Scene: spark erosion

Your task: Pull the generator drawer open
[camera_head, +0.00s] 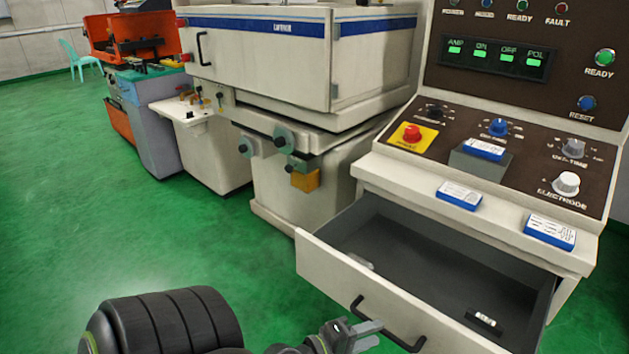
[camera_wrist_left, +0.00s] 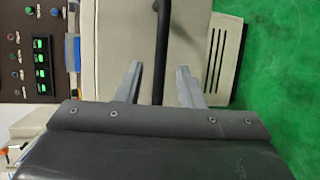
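The generator drawer (camera_head: 330,262) is a cream-fronted drawer with a dark grey inside, standing well out of the generator cabinet (camera_head: 475,225). Its black bar handle (camera_head: 390,322) is on the front face. My left gripper (camera_head: 372,334) is at the handle, in the lower middle of the head view. In the left wrist view, the left gripper (camera_wrist_left: 160,82) has its two grey fingers apart, with the handle (camera_wrist_left: 163,45) running between them and a gap on both sides. My right gripper is in neither view.
Blue-and-white boxes lie on the cabinet ledge (camera_head: 459,195) and panel (camera_head: 484,149). A small dark item (camera_head: 484,320) with a white top lies in the drawer. A large machine (camera_head: 270,60) stands behind left. Green floor (camera_head: 130,230) is clear at left.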

